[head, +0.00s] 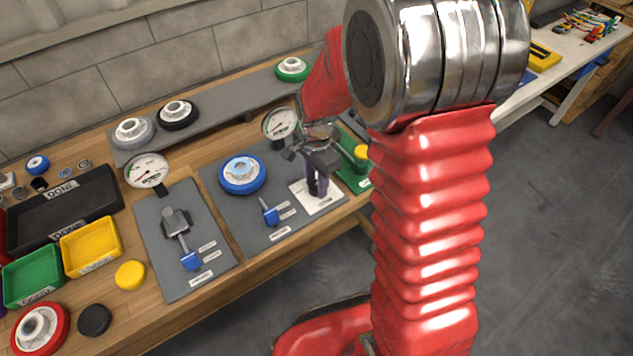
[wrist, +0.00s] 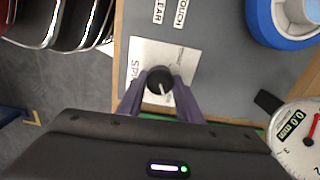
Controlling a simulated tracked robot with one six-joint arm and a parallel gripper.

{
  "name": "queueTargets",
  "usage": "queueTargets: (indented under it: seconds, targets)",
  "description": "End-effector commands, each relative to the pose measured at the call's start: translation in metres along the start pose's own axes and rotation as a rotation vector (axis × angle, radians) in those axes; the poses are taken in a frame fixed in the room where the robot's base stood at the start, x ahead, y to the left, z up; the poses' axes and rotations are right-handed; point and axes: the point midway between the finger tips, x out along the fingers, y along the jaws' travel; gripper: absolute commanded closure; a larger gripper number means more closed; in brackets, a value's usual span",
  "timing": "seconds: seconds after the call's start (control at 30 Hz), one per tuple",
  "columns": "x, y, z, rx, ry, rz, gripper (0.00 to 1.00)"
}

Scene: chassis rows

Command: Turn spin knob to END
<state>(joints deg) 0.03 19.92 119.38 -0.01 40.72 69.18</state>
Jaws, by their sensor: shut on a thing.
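The spin knob (wrist: 160,78) is a small dark round knob with a white pointer line. It sits on a white label plate (wrist: 142,60) partly reading "SP…"; the smaller lettering is too small to read. In the wrist view the pointer slants toward the lower right of the picture. My gripper (wrist: 160,98) has its two purple fingers on either side of the knob, shut on it. In the head view my gripper (head: 317,188) points down over the white plate (head: 325,203), and its fingers hide the knob.
A blue handwheel (head: 241,188) and a blue-handled lever (head: 269,212) sit on the same grey panel. A gauge (head: 281,124) stands behind; it also shows in the wrist view (wrist: 292,138). A green panel with a yellow-topped button (head: 361,154) is close on the right.

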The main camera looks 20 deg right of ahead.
Motion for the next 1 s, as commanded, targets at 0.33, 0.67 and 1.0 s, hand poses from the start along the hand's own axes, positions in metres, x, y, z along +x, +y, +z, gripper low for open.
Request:
queueTargets:
  seconds: [0.33,0.67,1.0]
  targets:
    - [-0.0011,-0.0011,-0.0017,0.003,0.003,-0.004,0.67]
    - [-0.0004,-0.0004,-0.0006,0.002,0.001,-0.001,0.49]
    - [-0.0082,-0.0009,-0.0005,0.002,0.001,-0.003,0.49]
